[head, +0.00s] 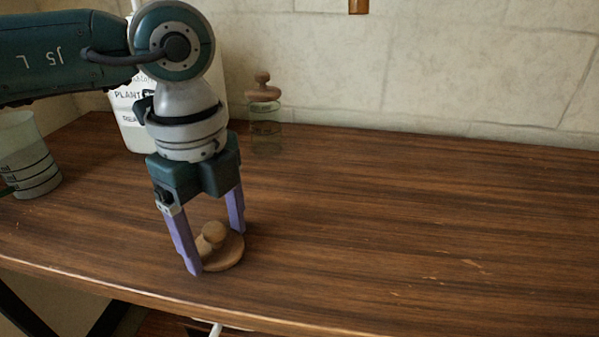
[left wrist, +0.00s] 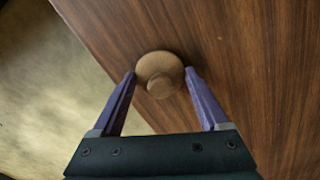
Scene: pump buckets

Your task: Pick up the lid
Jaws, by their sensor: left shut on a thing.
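The lid (head: 224,254) is a round wooden disc with a round wooden knob on top. It is at the front left of the wooden table, and I cannot tell whether it touches the tabletop. My left gripper (head: 218,252) reaches down over it, with one purple finger on each side, shut on the lid across its disc. In the left wrist view the lid (left wrist: 160,70) sits between the two fingertips (left wrist: 160,74). My right gripper is in neither view.
A glass jar (head: 266,136) with a wooden knobbed stopper stands at the back of the table (head: 420,220). A white pump bottle (head: 130,126) is partly hidden behind my left arm. A marked beaker (head: 28,160) stands at the far left. The table's right side is clear.

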